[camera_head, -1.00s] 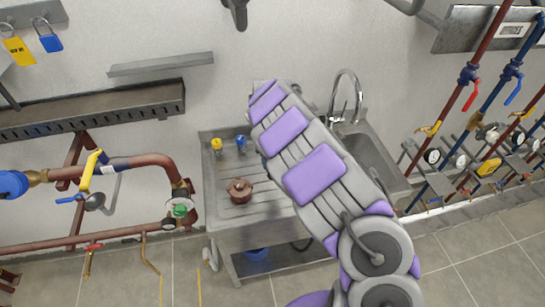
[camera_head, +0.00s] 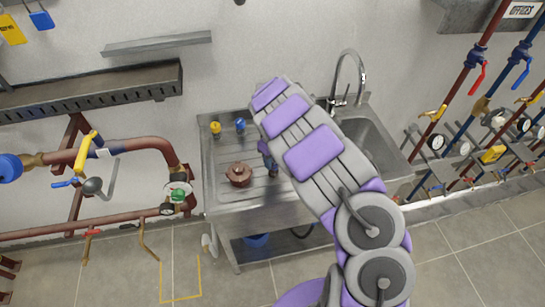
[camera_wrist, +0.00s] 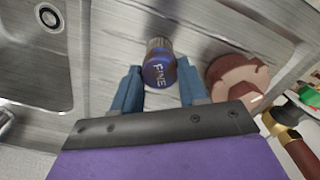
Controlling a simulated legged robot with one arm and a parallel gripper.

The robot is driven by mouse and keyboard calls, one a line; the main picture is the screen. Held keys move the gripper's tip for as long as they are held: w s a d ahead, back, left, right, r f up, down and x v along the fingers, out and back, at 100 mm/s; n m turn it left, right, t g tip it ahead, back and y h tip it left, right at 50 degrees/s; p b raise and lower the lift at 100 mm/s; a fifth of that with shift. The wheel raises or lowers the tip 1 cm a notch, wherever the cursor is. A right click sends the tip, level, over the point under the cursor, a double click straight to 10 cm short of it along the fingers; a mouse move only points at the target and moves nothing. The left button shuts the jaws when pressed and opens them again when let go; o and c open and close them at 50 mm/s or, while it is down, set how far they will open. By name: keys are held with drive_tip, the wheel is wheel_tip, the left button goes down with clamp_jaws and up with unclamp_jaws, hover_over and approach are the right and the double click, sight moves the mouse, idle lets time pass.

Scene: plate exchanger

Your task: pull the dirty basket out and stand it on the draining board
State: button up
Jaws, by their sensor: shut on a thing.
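My gripper (camera_wrist: 158,85) has its blue fingers on either side of a blue cap marked FINE, the end of a dark cylindrical basket (camera_wrist: 158,71). Its far end is foreshortened, and I cannot tell whether it touches the board. In the head view my gripper (camera_head: 268,158) shows just left of my forearm, over the draining board (camera_head: 228,200). The reddish-brown pot-like body (camera_head: 239,174) stands on the board left of it, and also shows in the wrist view (camera_wrist: 238,75). A yellow-topped piece (camera_head: 216,128) and a blue-topped piece (camera_head: 240,125) stand at the back of the board.
The sink bowl (camera_head: 375,150) with a curved tap (camera_head: 347,75) lies right of the board, partly behind my forearm. Red pipework with a yellow-handled valve (camera_head: 88,150) stands close on the left. The board's front left is clear.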

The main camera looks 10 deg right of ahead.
drive_tip(key=shift+d, duration=0.15)
drive_tip(key=o, duration=0.8)
drive_tip(key=shift+d, duration=0.15)
drive_tip(key=shift+c, duration=0.2)
drive_tip(key=o, duration=0.4)
drive_tip(key=shift+c, duration=0.2)
drive_tip(key=shift+a, duration=0.2)
drive_tip(key=shift+r, duration=0.1)
drive_tip(key=shift+d+r, duration=0.1)
drive_tip(key=shift+r, duration=0.85)
wheel_tip(320, 180, up, 7)
drive_tip(key=p, duration=0.3)
